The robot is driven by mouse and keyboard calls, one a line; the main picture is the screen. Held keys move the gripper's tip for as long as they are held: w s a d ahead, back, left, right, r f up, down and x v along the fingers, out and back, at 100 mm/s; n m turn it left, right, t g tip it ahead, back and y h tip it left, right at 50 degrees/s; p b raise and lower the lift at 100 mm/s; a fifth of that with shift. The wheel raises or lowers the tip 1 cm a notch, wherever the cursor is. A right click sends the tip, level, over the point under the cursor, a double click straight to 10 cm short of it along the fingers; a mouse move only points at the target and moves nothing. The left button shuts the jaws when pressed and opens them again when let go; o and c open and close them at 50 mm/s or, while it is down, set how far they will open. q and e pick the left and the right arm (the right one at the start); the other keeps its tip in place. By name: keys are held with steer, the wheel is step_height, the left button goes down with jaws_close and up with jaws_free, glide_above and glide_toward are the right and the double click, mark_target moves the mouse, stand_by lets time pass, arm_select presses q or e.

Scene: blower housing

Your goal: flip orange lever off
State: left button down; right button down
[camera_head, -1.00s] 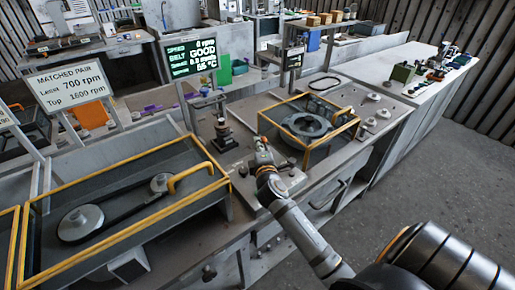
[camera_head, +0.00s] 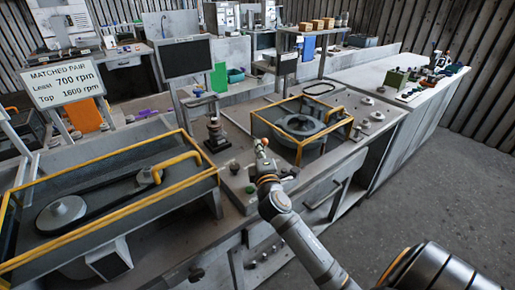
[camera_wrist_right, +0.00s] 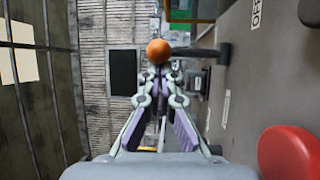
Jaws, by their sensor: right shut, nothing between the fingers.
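The orange lever shows in the right wrist view as an orange ball knob (camera_wrist_right: 158,49) on a dark rod that runs right to the grey panel (camera_wrist_right: 235,95). An OFF label (camera_wrist_right: 257,14) is printed on the panel near the rod's base. My right gripper (camera_wrist_right: 159,76) is shut and empty, its fingertips just at the knob; I cannot tell if they touch it. My left gripper is not in view.
A red button (camera_wrist_right: 290,152) sits close to my right gripper. The display screen (camera_head: 187,58) is dark. A yellow-framed guard (camera_head: 300,125) around a round housing stands behind right, and a belt tray (camera_head: 110,195) with yellow edges stands left. The floor at right is clear.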

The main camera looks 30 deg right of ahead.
steer(key=shift+s+d+f, duration=0.15)
steer(key=shift+s, duration=0.2)
steer(key=shift+f, duration=0.1)
steer(key=v, duration=1.2)
